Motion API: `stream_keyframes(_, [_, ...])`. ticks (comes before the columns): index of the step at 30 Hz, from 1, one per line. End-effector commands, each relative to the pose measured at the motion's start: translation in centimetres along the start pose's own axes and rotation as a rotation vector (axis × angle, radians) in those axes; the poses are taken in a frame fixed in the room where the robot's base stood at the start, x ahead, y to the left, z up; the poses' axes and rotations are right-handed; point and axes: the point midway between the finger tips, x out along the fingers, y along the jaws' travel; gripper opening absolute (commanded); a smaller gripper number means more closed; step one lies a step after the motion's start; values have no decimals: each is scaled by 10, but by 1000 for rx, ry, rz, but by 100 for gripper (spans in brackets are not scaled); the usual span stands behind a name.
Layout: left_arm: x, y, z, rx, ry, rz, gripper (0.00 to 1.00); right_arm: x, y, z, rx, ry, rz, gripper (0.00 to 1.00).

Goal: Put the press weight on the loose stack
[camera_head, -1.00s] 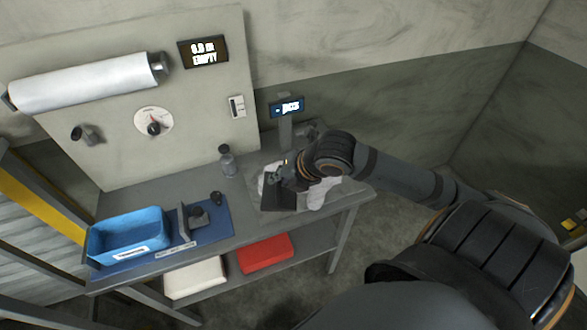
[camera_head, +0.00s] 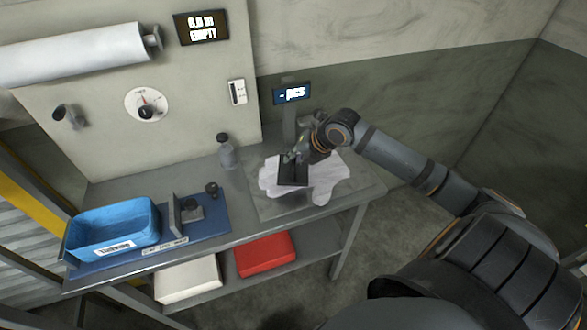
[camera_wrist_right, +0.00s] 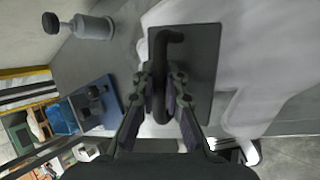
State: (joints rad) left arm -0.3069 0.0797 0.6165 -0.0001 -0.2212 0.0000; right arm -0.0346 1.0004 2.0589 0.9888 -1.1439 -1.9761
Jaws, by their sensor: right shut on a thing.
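The press weight (camera_head: 292,174) is a flat dark plate with a bent dark handle (camera_wrist_right: 160,90). My right gripper (camera_head: 296,157) is shut on that handle; its fingers (camera_wrist_right: 160,80) stand on both sides of it in the right wrist view. The plate lies over the white loose stack (camera_head: 325,178), a crumpled film-like pile with lobes spreading out to the right, and hides part of it. The stack also shows in the right wrist view (camera_wrist_right: 245,60). I cannot tell whether the plate touches it. My left gripper is not in view.
A grey bench (camera_head: 235,205) carries a blue bin (camera_head: 108,250), a blue mat (camera_head: 215,222) with small dark fixtures, and a grey bottle (camera_head: 227,153) left of the stack. A small display post (camera_head: 289,120) stands behind. Red (camera_head: 264,254) and white (camera_head: 188,280) packs lie on the lower shelf.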

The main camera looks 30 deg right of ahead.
Motion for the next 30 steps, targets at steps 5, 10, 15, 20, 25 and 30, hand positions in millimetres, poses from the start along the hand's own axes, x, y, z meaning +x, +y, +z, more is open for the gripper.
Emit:
stream_keyframes(5, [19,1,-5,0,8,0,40,17,-11,-6,-2,-1,2,0])
stream_keyframes(10, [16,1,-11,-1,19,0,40,15,-10,-6,-2,-1,1,0])
stream_keyframes(15, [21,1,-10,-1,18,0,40,19,-13,-8,-1,-1,1,0])
stream_keyframes(20, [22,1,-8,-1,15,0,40,21,-14,-8,0,1,-1,18])
stream_keyframes(25, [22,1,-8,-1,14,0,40,21,-14,-8,0,0,-1,34])
stream_keyframes(30, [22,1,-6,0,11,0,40,21,-14,-8,0,1,-1,34])
